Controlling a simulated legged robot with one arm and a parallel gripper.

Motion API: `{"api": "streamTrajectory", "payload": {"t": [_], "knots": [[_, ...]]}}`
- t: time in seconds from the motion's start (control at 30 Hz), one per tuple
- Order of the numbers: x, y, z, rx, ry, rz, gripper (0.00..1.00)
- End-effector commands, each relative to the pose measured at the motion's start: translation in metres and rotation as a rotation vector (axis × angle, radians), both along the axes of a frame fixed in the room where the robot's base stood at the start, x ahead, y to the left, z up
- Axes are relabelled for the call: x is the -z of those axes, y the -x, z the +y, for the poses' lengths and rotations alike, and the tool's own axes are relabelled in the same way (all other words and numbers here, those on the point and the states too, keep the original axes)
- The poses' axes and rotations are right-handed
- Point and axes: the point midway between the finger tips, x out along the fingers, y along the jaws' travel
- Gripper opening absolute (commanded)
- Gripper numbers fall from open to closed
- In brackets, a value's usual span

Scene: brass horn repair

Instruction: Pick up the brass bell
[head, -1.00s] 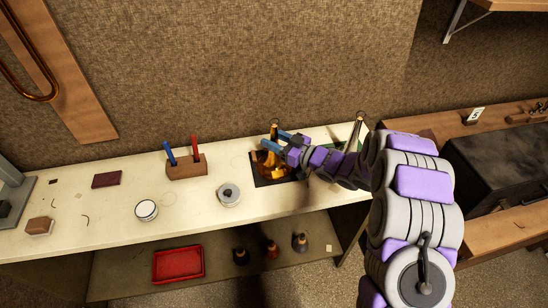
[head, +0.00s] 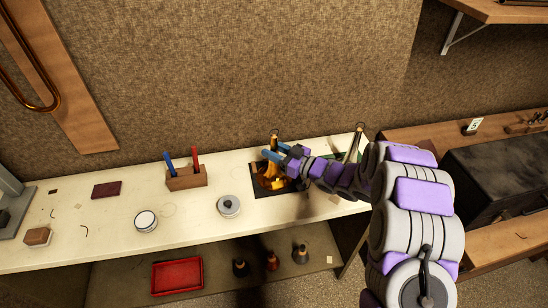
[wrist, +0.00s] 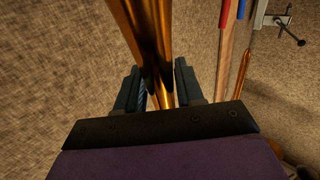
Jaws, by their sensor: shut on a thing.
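The brass bell (head: 271,182) is on or just above a dark mat (head: 257,192) near the right end of the white bench. Its flared end is low and its narrow tube points up. My gripper (head: 273,151) comes in from the right and is shut on the tube. In the wrist view, the brass tube of the bell (wrist: 150,35) runs down between the two fingers of my gripper (wrist: 158,88). My fingers hide part of the tube. I cannot tell whether the bell touches the mat.
A wooden block (head: 187,180) holds a blue and a red tool. A round grey tin (head: 229,206) and a white-topped tin (head: 146,220) stand left of the mat. Another slim upright piece (head: 356,142) stands behind my arm. A red tray (head: 177,275) lies on the lower shelf.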

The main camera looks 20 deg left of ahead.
Motion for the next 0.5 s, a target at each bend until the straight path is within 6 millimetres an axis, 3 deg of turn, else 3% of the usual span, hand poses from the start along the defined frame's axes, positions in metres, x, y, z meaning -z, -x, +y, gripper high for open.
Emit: {"api": "streamTrajectory", "payload": {"t": [0.33,0.5], "knots": [[-0.039,0.000,0.000,-0.001,-0.002,-0.005,0.00],[-0.040,0.022,-0.018,0.001,0.000,0.001,0.00]]}}
